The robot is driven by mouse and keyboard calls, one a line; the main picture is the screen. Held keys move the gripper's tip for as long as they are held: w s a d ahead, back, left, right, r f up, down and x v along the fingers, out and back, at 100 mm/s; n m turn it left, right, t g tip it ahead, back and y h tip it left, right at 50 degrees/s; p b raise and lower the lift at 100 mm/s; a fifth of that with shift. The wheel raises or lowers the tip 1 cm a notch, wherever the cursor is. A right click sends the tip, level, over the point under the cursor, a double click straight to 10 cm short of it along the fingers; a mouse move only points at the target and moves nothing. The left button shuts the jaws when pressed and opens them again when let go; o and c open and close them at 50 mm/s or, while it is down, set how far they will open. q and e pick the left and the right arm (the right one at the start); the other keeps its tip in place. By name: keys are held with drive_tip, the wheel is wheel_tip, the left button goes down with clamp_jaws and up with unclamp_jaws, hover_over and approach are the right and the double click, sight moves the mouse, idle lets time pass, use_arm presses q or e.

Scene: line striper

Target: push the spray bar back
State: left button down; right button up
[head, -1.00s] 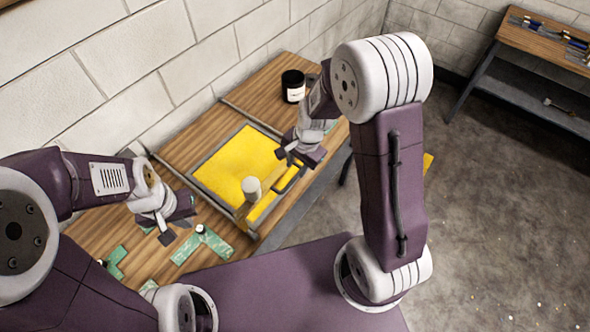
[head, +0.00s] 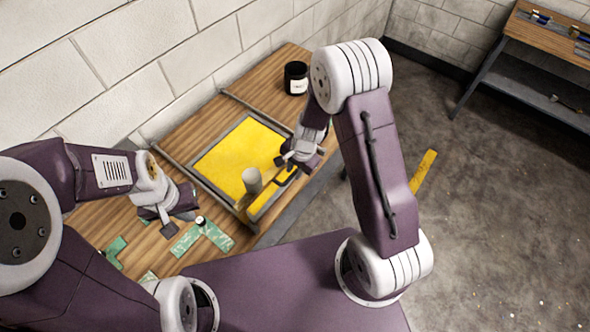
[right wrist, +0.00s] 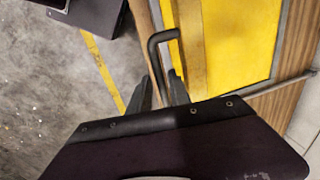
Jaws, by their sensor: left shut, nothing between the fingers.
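The spray bar (head: 264,204) is a yellow bar across the near side of a yellow panel (head: 238,160) in a grey frame. It carries a grey cylinder (head: 252,181) and a dark bent handle (head: 288,179). The handle also shows in the right wrist view (right wrist: 154,52). My right gripper (head: 297,163) is at the handle; in the right wrist view its fingers (right wrist: 160,80) stand apart, one on each side of the handle. Whether either finger touches it is hard to tell. My left gripper (head: 168,228) is shut and empty above the table, left of the panel.
Green stencil-like pieces (head: 213,235) lie at the table's near left. A block wall runs behind.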

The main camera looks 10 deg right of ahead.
clamp_jaws()
idle(1.3)
